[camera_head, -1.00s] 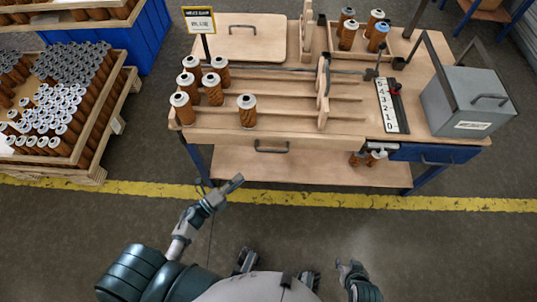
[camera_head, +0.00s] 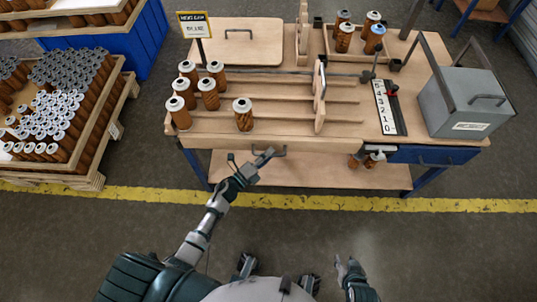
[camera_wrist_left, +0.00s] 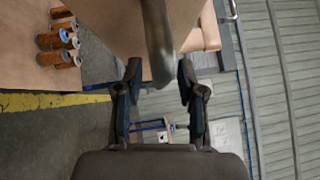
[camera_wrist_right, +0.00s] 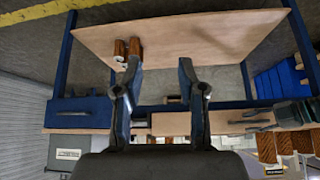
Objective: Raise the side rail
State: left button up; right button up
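The wooden front board (camera_head: 335,143) along the bench's near edge, which I take to be the side rail, hangs low and carries a dark handle (camera_head: 279,151). My left gripper (camera_head: 265,157) is at this handle. In the left wrist view, its fingers (camera_wrist_left: 159,82) are apart with the dark handle bar (camera_wrist_left: 158,40) between them; I see no clear closing on it. My right gripper (camera_head: 345,268) is low in front of me, away from the bench. Its fingers (camera_wrist_right: 159,75) are apart and empty in the right wrist view.
Several brown filter cartridges (camera_head: 243,118) stand at the left of the bench top. A number strip (camera_head: 385,108) and grey box (camera_head: 463,103) are at the right. A blue drawer (camera_head: 433,155) is below. A crate of cartridges (camera_head: 98,130) stands left. The floor before me is clear.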

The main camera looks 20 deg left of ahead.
pick_arm(q)
jog(key=shift+a, duration=0.3)
jog(key=shift+a+f, duration=0.1)
jog(key=shift+a, duration=0.15)
grip_shut()
jog(key=shift+d, duration=0.1)
pick_arm(e)
jog(key=shift+a+r, duration=0.1)
jog(key=shift+a, duration=0.45)
pick_arm(q)
jog(key=shift+s+d, duration=0.1)
jog(key=shift+d, duration=0.05)
pick_arm(e)
jog(key=shift+d, duration=0.15)
pick_arm(q)
notch_tip(320, 180, up, 3)
jog(key=shift+f+p, duration=0.1)
jog(key=shift+p, duration=1)
jog(key=shift+r+p, duration=0.65)
jog(key=shift+r, duration=0.3)
jog(key=shift+d+r+p, duration=0.1)
jog(key=shift+r+p, duration=0.3)
jog(key=shift+r, duration=0.05)
pick_arm(e)
jog(key=s+d+f+g+h, duration=0.1)
jog(key=s+d+f+g, duration=0.1)
jog(key=s+f+g, duration=0.2)
jog(key=shift+s+f, duration=1.15)
jog(key=shift+f, duration=0.5)
